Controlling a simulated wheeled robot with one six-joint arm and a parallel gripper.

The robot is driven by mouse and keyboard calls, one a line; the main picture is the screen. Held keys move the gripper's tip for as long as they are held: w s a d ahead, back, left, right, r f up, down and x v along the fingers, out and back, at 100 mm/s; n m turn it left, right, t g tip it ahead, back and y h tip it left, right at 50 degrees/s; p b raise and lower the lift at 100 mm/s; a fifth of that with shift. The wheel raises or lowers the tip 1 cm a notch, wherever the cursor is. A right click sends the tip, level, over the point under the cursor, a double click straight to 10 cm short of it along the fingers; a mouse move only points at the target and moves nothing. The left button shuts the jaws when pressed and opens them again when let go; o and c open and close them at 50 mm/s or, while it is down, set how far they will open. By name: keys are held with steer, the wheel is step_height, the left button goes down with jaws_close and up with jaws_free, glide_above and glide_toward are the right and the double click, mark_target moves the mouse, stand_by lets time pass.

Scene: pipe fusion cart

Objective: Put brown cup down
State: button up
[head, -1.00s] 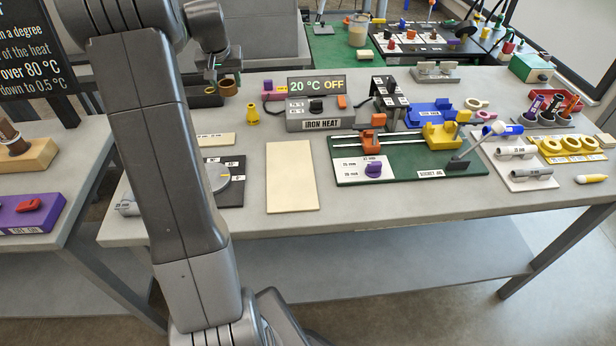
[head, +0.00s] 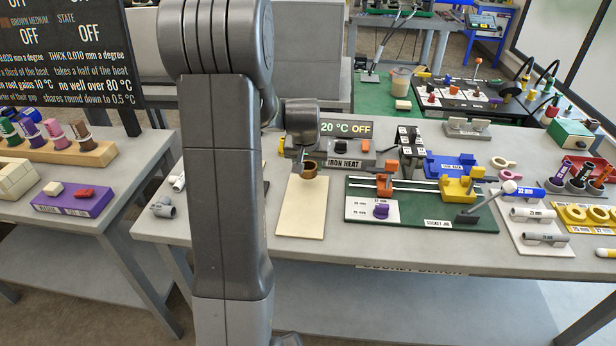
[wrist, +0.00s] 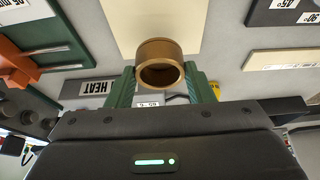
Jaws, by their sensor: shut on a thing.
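The brown cup (head: 309,170) is a short brown ring-like piece with an open mouth. It also shows in the wrist view (wrist: 160,64), between the two green fingers. My gripper (head: 299,163) is shut on it. The cup is over the upper part of the cream board (head: 303,212), which lies flat on the grey bench. The board also shows in the wrist view (wrist: 150,22), beyond the cup. I cannot tell whether the cup touches the board or is a little above it.
The iron heat box (head: 345,145), reading 20 °C OFF, stands behind the cup. The green socket jig (head: 420,212) is right of the board. My arm hides the bench to the left. A purple block (head: 73,199) is on the left table.

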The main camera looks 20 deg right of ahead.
mark_target(308, 173)
steer(key=shift+f, duration=1.85)
steer(key=shift+f, duration=0.1)
steer(key=shift+f, duration=0.15)
steer(key=o, duration=1)
steer(key=shift+a+r, duration=0.1)
steer(key=shift+r, duration=0.45)
steer(key=v, duration=1.1)
steer(key=shift+r, duration=0.2)
steer(key=shift+s, duration=0.1)
